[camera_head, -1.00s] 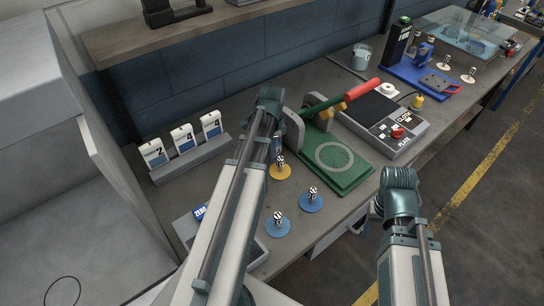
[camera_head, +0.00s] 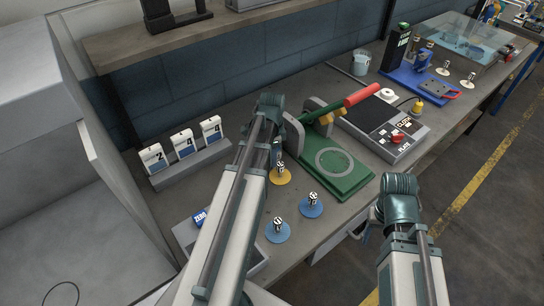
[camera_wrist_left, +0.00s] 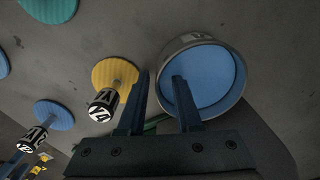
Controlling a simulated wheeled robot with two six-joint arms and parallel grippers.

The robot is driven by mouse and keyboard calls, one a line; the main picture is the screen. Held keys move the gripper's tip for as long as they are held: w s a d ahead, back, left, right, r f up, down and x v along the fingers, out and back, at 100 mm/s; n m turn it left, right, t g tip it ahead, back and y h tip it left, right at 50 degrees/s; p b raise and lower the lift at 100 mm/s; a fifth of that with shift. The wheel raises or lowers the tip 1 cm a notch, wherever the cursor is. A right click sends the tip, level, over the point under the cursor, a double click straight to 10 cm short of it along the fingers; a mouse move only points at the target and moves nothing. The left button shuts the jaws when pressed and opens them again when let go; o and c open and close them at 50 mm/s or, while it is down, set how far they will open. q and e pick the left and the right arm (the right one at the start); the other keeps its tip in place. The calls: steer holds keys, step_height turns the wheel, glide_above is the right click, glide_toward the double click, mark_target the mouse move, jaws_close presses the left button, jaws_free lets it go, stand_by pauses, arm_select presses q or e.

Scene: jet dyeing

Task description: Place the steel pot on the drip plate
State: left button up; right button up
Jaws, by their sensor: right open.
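A steel pot (camera_wrist_left: 163,92) with a blue inside shows in the left wrist view. In the head view my left arm seems to hide it. My left gripper (camera_wrist_left: 161,76) has its fingers apart, one over the pot's blue inside and one outside its rim; contact is unclear. My left gripper is mostly hidden in the head view. My right gripper (camera_head: 361,232) is open and empty off the table's front edge. A green plate with a pale ring (camera_head: 350,183) lies mid-table under a red-handled lever; I cannot tell whether it is the drip plate.
Blue discs (camera_head: 278,232) and a yellow disc (camera_head: 281,174) with knobs stand close to my left arm. A rack of number cards (camera_head: 190,163) is at left. A black-topped device (camera_head: 386,124) and a grey bucket (camera_head: 361,64) stand beyond the green plate.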

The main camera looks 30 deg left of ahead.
arm_select(q)
step_height(320, 180, up, 12)
steer(key=p, duration=1.2)
steer(key=shift+d, duration=0.15)
steer(key=s+d+n, duration=0.1)
steer(key=s+d, duration=0.3)
steer(key=d, duration=0.5)
steer(key=s+d+n, duration=0.2)
steer(key=s+d, duration=0.1)
steer(key=d, duration=0.6)
steer(key=s+d+n+y, duration=0.1)
steer(key=s+d, duration=0.3)
steer(key=d, duration=0.5)
steer(key=shift+s+n, duration=0.35)
steer(key=shift+n, duration=0.25)
steer(key=shift+o, duration=0.4)
steer(key=shift+d+r, duration=0.1)
steer(key=shift+d, duration=0.05)
